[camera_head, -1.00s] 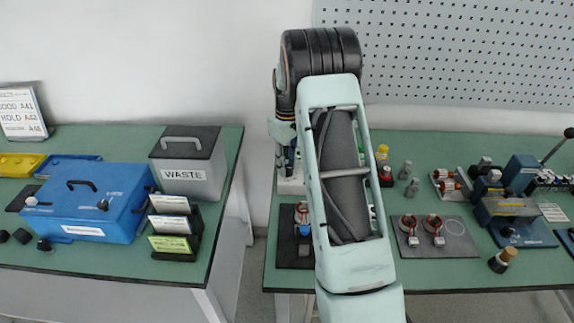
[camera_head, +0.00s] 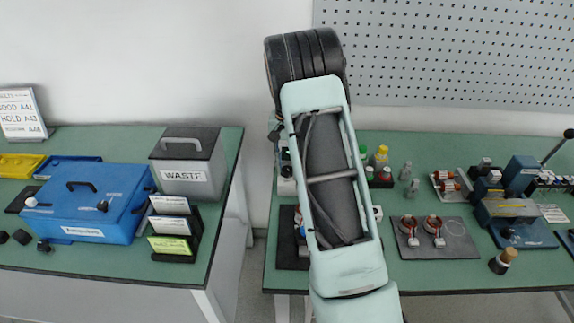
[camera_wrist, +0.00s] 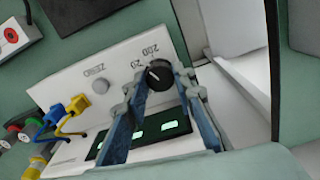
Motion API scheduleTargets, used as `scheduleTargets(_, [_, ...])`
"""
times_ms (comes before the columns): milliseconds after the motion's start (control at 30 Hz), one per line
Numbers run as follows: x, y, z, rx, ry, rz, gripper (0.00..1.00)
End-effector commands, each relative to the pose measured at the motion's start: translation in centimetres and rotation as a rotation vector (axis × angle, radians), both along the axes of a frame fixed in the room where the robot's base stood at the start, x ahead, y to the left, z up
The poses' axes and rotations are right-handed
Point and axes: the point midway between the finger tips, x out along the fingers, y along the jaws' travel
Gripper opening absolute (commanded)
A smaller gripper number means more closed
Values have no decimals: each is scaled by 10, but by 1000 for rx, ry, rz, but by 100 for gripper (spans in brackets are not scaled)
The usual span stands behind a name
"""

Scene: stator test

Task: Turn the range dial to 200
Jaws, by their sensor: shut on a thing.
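The range dial (camera_wrist: 159,76) is a black round knob on a white meter (camera_wrist: 62,88) in the wrist view. The labels 200 and 20 are printed by its upper left, and a pale pointer mark on it points up and left, seemingly toward the 20. My gripper (camera_wrist: 158,82) has its two blue-grey fingers on either side of the dial and is shut on it.
The meter has a grey ZERO button (camera_wrist: 101,86), a dark display (camera_wrist: 150,133) with green segments, and yellow (camera_wrist: 78,104) and blue (camera_wrist: 57,113) plugs with leads. Small bottles (camera_head: 380,157) stand right of my arm. A winding plate (camera_head: 460,240) lies further right.

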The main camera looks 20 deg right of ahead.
Motion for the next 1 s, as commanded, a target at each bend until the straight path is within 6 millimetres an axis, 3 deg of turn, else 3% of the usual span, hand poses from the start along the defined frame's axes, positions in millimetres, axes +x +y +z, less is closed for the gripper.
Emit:
scheduleTargets(500, [1,0,1,0,-2,-384,0])
scheduleTargets(1000, [1,0,1,0,-2,-486,0])
